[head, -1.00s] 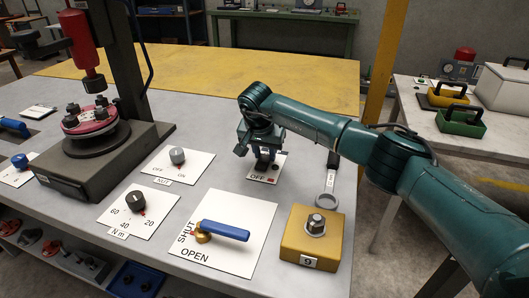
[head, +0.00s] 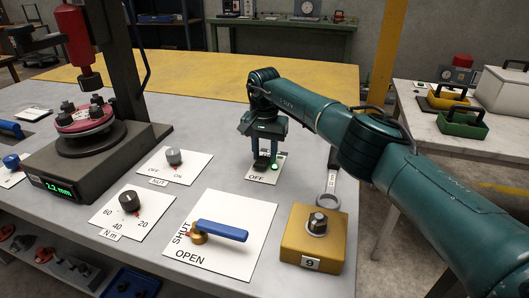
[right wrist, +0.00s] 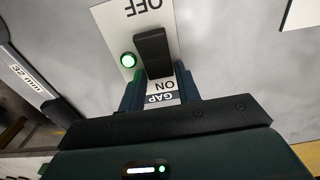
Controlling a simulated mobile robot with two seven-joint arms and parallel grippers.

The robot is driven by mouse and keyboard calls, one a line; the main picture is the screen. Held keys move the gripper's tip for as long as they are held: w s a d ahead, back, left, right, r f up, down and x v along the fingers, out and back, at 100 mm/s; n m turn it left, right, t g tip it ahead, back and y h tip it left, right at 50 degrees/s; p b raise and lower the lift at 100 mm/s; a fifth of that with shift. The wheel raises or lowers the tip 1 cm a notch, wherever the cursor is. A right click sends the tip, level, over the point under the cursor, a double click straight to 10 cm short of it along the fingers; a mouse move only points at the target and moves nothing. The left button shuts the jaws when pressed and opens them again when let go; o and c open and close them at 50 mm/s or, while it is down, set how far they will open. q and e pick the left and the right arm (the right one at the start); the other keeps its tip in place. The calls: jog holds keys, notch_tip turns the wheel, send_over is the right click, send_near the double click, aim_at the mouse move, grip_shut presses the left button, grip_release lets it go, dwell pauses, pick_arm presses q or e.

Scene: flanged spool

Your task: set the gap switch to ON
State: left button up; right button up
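The gap switch is a black rocker (right wrist: 153,52) on a white plate (head: 262,178) marked OFF and ON, with a GAP label (right wrist: 160,98) at its ON end. A round lamp (right wrist: 128,60) beside the rocker glows green; it also shows in the head view (head: 274,167). Which end of the rocker is down is hard to tell. My right gripper (head: 266,156) points down just over the ON end of the plate. Its fingers are apart with nothing held, and whether they touch the rocker is unclear. My left gripper is out of view.
A press at left has a lit display (head: 58,188) reading 2.2 mm. Nearby are the NUT switch (head: 174,157), a torque knob (head: 130,201), a blue-handled valve (head: 220,230), a yellow block (head: 312,245) and a wrench (head: 330,185).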

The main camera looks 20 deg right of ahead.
aim_at(265, 158)
jog(key=o, duration=0.4)
jog(key=shift+c, duration=0.2)
notch_tip(265, 158, up, 13)
jog(key=p, duration=0.1)
jog(key=shift+s+a, duration=0.15)
jog(key=shift+s, duration=0.05)
jog(key=shift+r, duration=0.1)
